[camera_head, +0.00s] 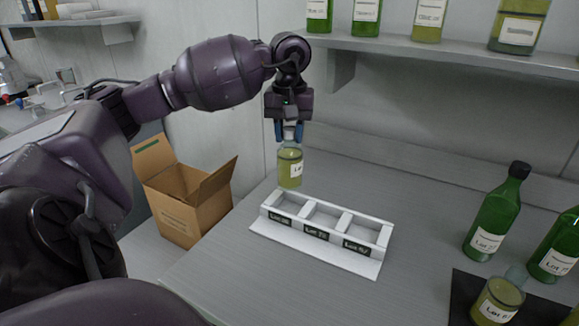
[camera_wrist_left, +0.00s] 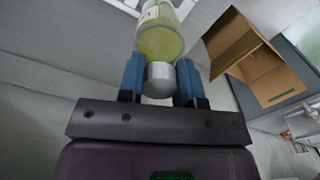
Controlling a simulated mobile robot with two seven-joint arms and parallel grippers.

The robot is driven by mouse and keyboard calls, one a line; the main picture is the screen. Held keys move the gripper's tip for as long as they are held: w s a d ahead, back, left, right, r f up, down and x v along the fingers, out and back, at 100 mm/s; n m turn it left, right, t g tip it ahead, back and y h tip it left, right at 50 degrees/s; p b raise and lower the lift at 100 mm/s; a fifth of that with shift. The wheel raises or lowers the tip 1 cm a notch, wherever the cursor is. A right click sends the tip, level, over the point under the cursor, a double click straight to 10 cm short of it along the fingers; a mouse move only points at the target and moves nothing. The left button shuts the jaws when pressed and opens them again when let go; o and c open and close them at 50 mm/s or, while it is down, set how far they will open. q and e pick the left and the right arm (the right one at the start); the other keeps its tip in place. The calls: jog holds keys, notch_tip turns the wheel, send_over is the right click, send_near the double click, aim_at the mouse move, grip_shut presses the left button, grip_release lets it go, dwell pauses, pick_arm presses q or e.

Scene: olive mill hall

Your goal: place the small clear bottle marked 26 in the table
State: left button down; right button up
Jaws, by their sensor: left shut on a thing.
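My left gripper (camera_head: 289,131) is shut on the cap of a small clear bottle (camera_head: 290,170) with yellow-green liquid and a white label. Its label shows only in part, and I cannot read its number. The bottle hangs upright just above the back left of a white three-compartment rack (camera_head: 375,262) on the grey table (camera_head: 220,272). In the left wrist view the blue fingers (camera_wrist_left: 160,83) grip the silver cap and the bottle (camera_wrist_left: 160,40) extends beyond. The rack's three compartments look empty, with dark lot labels on the front. My right gripper is not in view.
Green bottles (camera_head: 492,215) and a short clear bottle (camera_head: 497,302) stand at the right, the short one on a dark mat (camera_head: 461,290). A shelf (camera_head: 440,52) with several bottles runs above the table. An open cardboard box (camera_head: 185,212) sits at the left.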

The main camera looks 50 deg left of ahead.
aim_at(289, 166)
pick_arm(q)
notch_tip(289, 166, down, 4)
jog(key=shift+f, duration=0.25)
notch_tip(289, 166, down, 4)
dwell(0.4)
jog(key=shift+f, duration=0.2)
jog(key=c, duration=0.8)
grip_release()
jog(key=shift+r, duration=0.15)
